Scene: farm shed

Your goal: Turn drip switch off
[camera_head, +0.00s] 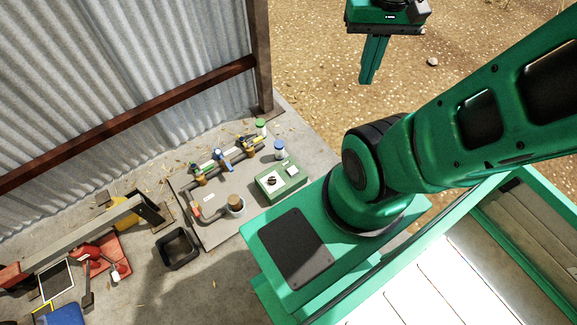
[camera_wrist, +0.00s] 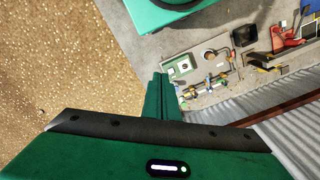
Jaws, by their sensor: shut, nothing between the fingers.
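A green control box (camera_head: 280,183) lies on a grey board on the floor. It has a round white dial with a dark knob (camera_head: 271,181) and a small pale patch; the knob's setting is too small to read. The box also shows in the wrist view (camera_wrist: 180,69), beyond and a little right of my fingers. My gripper (camera_head: 367,80) is shut and empty, pointing down over the gravel at the top, well away from the box. Its closed fingers also show in the wrist view (camera_wrist: 161,78).
The board (camera_head: 218,236) also carries a pipe row with blue and green valve handles (camera_head: 222,160) and a cup-like fitting (camera_head: 236,204). Green- and blue-capped bottles (camera_head: 279,150) stand near the box. A black bin (camera_head: 177,248) and red tools lie left. A corrugated wall (camera_head: 110,80) rises behind.

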